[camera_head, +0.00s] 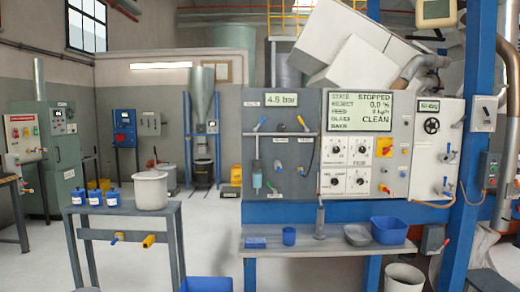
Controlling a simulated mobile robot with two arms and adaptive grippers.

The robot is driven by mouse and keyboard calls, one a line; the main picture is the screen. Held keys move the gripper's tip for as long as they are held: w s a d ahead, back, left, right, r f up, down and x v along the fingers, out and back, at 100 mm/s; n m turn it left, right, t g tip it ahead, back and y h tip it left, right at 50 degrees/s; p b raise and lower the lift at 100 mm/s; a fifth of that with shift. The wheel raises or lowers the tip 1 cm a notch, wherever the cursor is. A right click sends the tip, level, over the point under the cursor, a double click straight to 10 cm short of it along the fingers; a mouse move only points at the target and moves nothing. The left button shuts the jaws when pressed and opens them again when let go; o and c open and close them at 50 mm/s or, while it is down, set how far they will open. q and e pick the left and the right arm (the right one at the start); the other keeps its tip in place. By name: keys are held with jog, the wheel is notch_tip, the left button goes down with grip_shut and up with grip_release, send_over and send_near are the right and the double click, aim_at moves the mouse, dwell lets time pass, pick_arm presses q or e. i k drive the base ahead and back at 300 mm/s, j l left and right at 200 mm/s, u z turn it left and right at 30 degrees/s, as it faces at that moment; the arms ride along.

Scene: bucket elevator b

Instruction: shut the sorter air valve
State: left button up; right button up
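The grey sorter panel (281,155) stands right of centre. At its top left a small valve with a blue handle (261,124) sits left of the "4.6 bar" display (281,99). A yellow-handled fitting (302,122) sits to its right. Which of these is the sorter air valve I cannot tell, as the labels are too small to read. The blue handle looks tilted, but whether its valve is open or shut is unclear. The status screen (360,110) reads STOPPED, reject 0.0 % and CLEAN. Neither of my grippers shows in the head view.
A side table (107,220) at left holds a pale pot (150,190) and blue containers. A blue post (472,150) stands right. Floor between is open.

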aim_at(255, 130)
jog(key=i, duration=0.7)
jog(key=i+l+z, duration=0.15)
jog(key=i+l, duration=0.45)
jog(key=i+l+z, duration=0.2)
jog(key=i+l, duration=0.35)
jog(key=i, duration=0.15)
